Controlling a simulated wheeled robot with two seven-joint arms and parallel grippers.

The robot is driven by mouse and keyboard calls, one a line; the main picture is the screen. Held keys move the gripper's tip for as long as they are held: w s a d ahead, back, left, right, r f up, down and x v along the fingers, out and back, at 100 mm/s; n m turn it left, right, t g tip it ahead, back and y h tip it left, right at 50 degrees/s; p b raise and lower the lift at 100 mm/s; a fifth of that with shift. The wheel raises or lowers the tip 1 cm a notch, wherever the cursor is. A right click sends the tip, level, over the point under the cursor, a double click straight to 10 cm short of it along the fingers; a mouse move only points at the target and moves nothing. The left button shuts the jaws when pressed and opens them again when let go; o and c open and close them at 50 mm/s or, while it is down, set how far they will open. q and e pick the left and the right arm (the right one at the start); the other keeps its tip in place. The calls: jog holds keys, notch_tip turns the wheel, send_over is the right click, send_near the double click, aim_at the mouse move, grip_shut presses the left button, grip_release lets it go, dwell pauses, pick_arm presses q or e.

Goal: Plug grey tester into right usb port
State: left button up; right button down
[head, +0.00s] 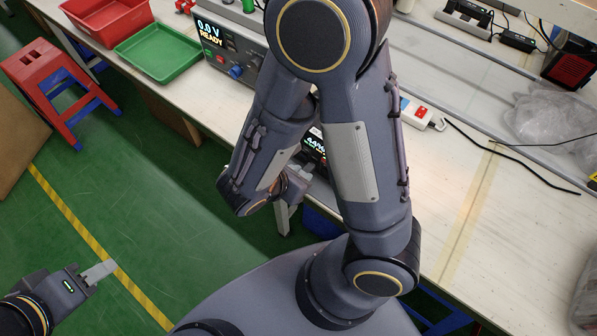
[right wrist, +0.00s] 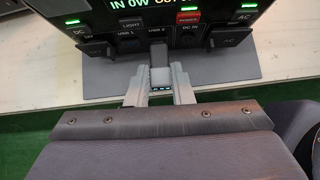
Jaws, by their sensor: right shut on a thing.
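The power station (right wrist: 150,20) fills the top of the right wrist view, with a lit screen and a row of ports, including USB 1 and USB 2. A sliver of its screen shows in the head view (head: 315,143) between my arm links. My right gripper (right wrist: 160,75) is shut on the small grey tester (right wrist: 160,78). The tester's far end is at the USB 2 port, the right one; I cannot tell whether it is inside. My left gripper (head: 101,271) is over the green floor, far from the station; its finger gap is unclear.
The station stands on a grey mat (right wrist: 225,74) near the bench's front edge. A test device (head: 228,48) reading 0.0 V, a green tray (head: 160,52) and a red bin (head: 105,15) stand left. A white power strip (head: 415,110) lies right.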

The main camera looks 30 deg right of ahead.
jog(key=shift+d, duration=0.15)
jog(key=c, duration=1.2)
grip_release()
jog(key=p+v, duration=0.1)
jog(key=v, duration=0.6)
jog(key=shift+a+r, duration=0.25)
jog(key=shift+a, duration=0.05)
